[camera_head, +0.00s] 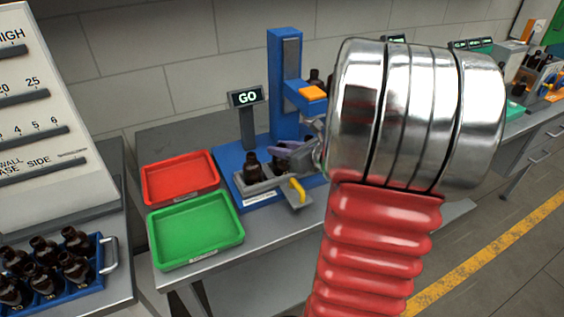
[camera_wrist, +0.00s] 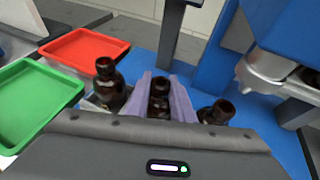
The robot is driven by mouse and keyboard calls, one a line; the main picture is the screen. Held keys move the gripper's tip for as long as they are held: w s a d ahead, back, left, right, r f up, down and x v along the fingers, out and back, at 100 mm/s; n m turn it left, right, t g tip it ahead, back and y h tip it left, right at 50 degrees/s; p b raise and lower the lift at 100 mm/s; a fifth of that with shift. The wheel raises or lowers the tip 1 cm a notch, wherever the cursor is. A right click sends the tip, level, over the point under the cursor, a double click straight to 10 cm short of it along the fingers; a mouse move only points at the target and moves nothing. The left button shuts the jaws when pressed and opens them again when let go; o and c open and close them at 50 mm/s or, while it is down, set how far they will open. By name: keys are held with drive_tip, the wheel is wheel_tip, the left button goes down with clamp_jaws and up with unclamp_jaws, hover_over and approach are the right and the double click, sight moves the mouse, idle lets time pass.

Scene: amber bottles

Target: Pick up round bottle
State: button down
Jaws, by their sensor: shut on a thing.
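My arm hides part of the station. I cannot tell whether the held bottle is clear of its seat.
A red tray (camera_head: 180,193) and a green tray (camera_head: 197,262) lie empty left of the station. A GO sign (camera_head: 247,97) and a blue column (camera_head: 283,75) stand behind. A blue crate (camera_head: 98,268) with several bottles is at the lower left.

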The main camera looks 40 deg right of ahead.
drive_tip(key=shift+r, duration=0.1)
wheel_tip(320, 180, up, 18)
idle(0.6)
idle(0.6)
